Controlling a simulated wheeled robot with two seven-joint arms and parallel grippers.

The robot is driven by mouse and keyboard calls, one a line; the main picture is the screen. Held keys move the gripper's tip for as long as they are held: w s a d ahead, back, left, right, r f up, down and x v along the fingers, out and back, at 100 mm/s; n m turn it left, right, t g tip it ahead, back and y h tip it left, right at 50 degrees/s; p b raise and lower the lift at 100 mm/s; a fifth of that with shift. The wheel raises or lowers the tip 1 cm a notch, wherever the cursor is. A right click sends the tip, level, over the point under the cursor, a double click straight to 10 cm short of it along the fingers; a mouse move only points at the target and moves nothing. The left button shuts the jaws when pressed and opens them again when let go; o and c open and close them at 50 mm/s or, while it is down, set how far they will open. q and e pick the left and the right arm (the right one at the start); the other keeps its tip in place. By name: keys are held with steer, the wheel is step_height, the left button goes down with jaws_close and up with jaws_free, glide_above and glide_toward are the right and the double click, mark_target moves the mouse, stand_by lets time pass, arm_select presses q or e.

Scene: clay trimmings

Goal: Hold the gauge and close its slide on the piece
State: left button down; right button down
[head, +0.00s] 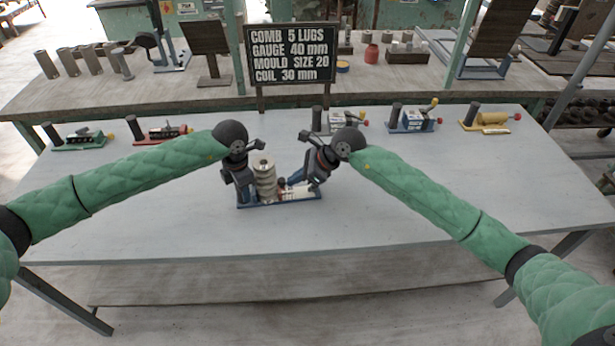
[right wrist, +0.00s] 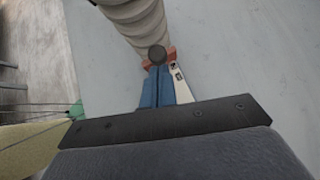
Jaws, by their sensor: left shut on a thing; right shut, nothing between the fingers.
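The gauge (head: 283,201) has a blue base and lies near the middle of the table. The piece (head: 265,175), a pale ridged cylinder, stands upright on it; its lower part shows in the right wrist view (right wrist: 136,20). My left gripper (head: 244,196) is shut on the gauge's left end, where the fingers hide the held part. My right gripper (head: 289,183) is shut and empty, just right of the piece. In the right wrist view, an orange-red part, apparently the slide (right wrist: 171,54), and a dark knob (right wrist: 157,53) lie at its fingertips. Contact between slide and piece cannot be told.
Several other gauges stand along the table's back edge, including a green one (head: 80,140) and a yellow one (head: 490,120). A sign (head: 290,54) reads comb 5 lugs, gauge 40 mm, mould size 20, coil 30 mm. The table front (head: 330,235) is clear.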

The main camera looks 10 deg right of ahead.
steer(key=shift+d, duration=0.1)
steer(key=d, duration=0.2)
steer(key=s+d, duration=0.1)
steer(key=shift+d, duration=0.35)
steer(key=v, duration=1)
arm_select(q)
steer(key=c, duration=1)
jaws_free()
